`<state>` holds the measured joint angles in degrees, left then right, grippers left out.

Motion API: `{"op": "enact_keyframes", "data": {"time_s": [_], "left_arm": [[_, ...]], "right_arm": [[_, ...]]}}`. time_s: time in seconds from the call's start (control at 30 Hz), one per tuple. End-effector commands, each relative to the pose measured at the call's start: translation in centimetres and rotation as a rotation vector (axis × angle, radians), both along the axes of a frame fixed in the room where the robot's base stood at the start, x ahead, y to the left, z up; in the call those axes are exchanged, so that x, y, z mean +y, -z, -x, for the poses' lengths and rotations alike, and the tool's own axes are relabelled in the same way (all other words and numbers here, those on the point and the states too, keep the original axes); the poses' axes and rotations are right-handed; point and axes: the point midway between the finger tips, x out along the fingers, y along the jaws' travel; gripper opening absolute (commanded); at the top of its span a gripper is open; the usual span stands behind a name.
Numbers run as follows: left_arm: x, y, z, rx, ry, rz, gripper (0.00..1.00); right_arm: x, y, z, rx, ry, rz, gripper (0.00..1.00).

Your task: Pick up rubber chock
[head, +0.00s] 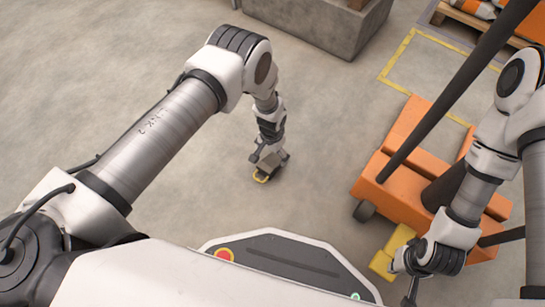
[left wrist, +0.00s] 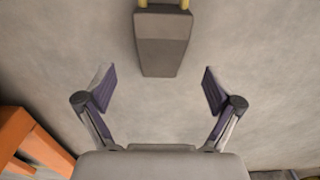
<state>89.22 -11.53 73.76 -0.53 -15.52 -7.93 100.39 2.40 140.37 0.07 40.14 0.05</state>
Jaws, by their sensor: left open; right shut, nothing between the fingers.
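The rubber chock is a dark grey tapered block with a yellow handle on the concrete floor. In the left wrist view the chock (left wrist: 162,45) lies beyond the fingertips, centred between them, with its yellow handle at the top edge. In the head view the chock's handle (head: 260,179) shows just below my left gripper (head: 269,158), which partly hides the block. My left gripper (left wrist: 158,90) is open, its two fingers spread wide with nothing between them. My right gripper (head: 410,290) is shut and empty, near the orange pallet truck.
The orange pallet truck (head: 405,185) with a dark handle bar stands to the right. A yellow block (head: 391,255) sits beside my right wrist. A grey concrete trough (head: 320,22) and a yellow floor marking (head: 395,60) lie farther back. Floor around the chock is clear.

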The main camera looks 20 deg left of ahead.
Motion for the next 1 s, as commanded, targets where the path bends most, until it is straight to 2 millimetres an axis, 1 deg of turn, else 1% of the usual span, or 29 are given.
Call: {"op": "enact_keyframes", "data": {"time_s": [0.03,0.17,0.3,0.33,0.4,0.6,0.63,0.67,0.7,0.77,0.8,0.83,0.87,1.0], "left_arm": [[0.0,1.3,0.1,0.001,0.0,0.0,0.92],[0.2,2.8,0.2,0.0,0.0,0.0,0.92],[0.4,5.7,0.7,0.001,0.0,0.0,0.92],[0.4,6.1,0.6,0.001,0.0,0.0,0.92],[0.4,6.7,0.5,-0.001,-0.001,0.0,0.92],[0.4,6.4,0.5,-0.001,-0.001,-0.001,0.92],[0.4,6.4,0.5,-0.001,-0.001,0.0,0.88],[0.4,6.4,0.5,-0.001,-0.001,0.0,0.78],[0.4,6.4,0.6,-0.001,-0.001,0.0,0.63],[0.4,6.4,0.6,-0.001,-0.001,0.0,0.42],[0.4,6.4,0.6,-0.001,-0.001,0.0,0.28],[0.4,6.4,0.6,-0.001,0.0,0.0,0.17],[0.4,6.4,0.6,-0.001,-0.001,0.0,0.14],[0.4,6.4,0.6,-0.001,-0.001,0.0,0.14]], "right_arm": [[0.0,1.0,0.0,0.0,0.001,0.0,0.0],[0.0,2.1,-0.1,-0.002,0.003,0.0,0.0],[-0.1,4.4,-0.2,-0.005,0.008,0.001,0.0],[-0.1,4.7,-0.2,-0.005,0.009,0.001,0.0],[-0.1,5.0,-0.2,-0.006,0.01,0.001,0.0],[-0.1,4.7,-0.3,-0.007,0.01,0.001,0.0],[-0.1,4.7,-0.3,-0.007,0.01,0.001,0.0],[-0.1,4.7,-0.3,-0.007,0.01,0.001,0.0],[-0.1,4.7,-0.3,-0.007,0.01,0.001,0.0],[-0.1,4.7,-0.3,-0.007,0.01,0.001,0.0],[-0.1,4.7,-0.3,-0.007,0.01,0.001,0.0],[-0.1,4.7,-0.3,-0.007,0.01,0.001,0.0],[-0.1,4.7,-0.3,-0.007,0.01,0.001,0.0],[-0.1,4.7,-0.3,-0.007,0.01,0.001,0.0]]}}
